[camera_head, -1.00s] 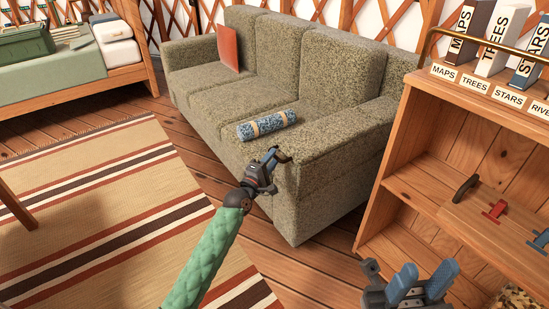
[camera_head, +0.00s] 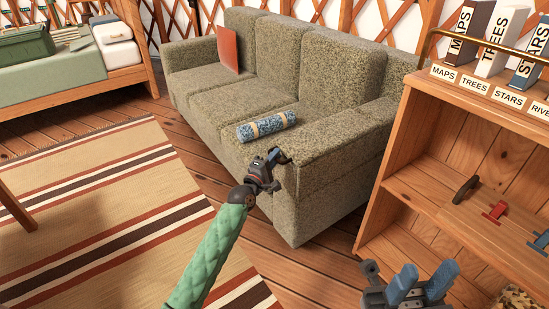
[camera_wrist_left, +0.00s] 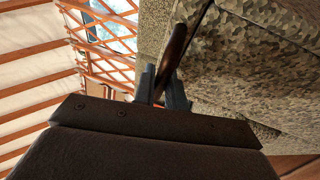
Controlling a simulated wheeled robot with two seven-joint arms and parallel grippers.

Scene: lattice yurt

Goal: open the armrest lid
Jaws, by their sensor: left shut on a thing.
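The sofa's near armrest, covered in mottled green-grey fabric, has a lid (camera_head: 345,132) as its top; it looks about level in the head view. A dark brown handle (camera_wrist_left: 174,48) sits at the lid's front end. My left gripper (camera_head: 277,158) is at that front end, shut on the handle. In the left wrist view the handle rises between the left gripper's grey fingers (camera_wrist_left: 162,85), beside a dark seam in the fabric. Whether the seam has widened, I cannot tell. My right gripper (camera_head: 427,277) is low at the right, empty, with its blue fingers apart.
A patterned blue roll (camera_head: 267,126) lies on the seat beside the armrest. A red cushion (camera_head: 228,48) leans at the sofa's far end. A wooden shelf unit (camera_head: 393,187) stands close on the right. A striped rug (camera_head: 90,210) covers the floor at left.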

